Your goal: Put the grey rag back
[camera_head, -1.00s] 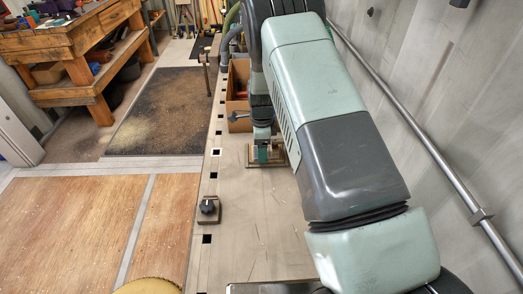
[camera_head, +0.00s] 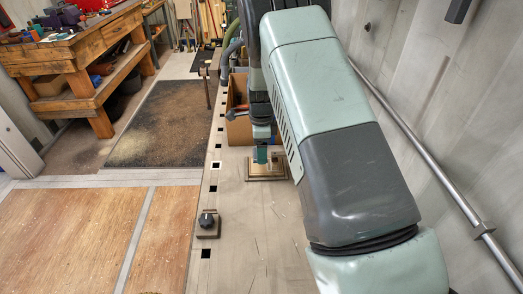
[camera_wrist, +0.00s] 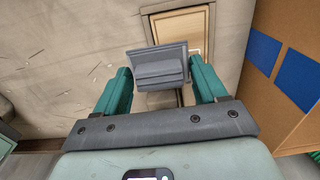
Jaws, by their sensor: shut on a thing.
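The grey rag (camera_wrist: 157,68) shows in the wrist view as a stiff-looking, stepped grey block. My gripper (camera_wrist: 158,75) is shut on it, with one teal finger at each side. Beyond the rag lies a pale wooden tray (camera_wrist: 207,20) with a raised frame; the rag and gripper cover part of it. In the head view my gripper (camera_head: 262,155) points down at the wooden tray (camera_head: 279,177) on the grey deck. The rag cannot be made out clearly there. I cannot tell whether the rag touches the tray.
A cardboard box (camera_head: 238,130) stands just behind and left of the tray; its blue-patched side (camera_wrist: 298,75) is close in the wrist view. A small block with a black knob (camera_head: 208,223) sits at the deck's left edge. The wall and rail (camera_head: 420,165) are right. The front deck is clear.

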